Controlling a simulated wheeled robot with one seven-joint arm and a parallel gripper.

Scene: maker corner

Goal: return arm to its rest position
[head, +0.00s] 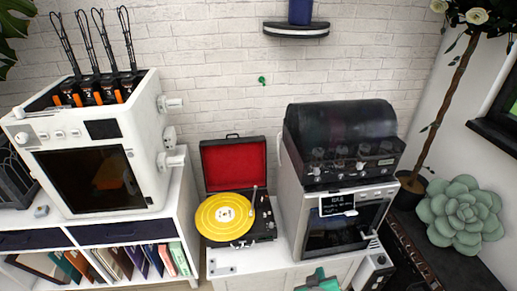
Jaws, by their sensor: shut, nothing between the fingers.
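My gripper is not in view in the head view, and I cannot make out my arm for certain. A teal shape (318,281) is cut off by the bottom edge, in front of the low white cabinet; I cannot tell what it is.
A white machine (150,150) with black cables stands on a shelf unit of books at left. An open record player (225,215) with a yellow record sits on the white cabinet (222,266). An oven-like appliance (340,180) stands right of it. A succulent (462,215) is at far right.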

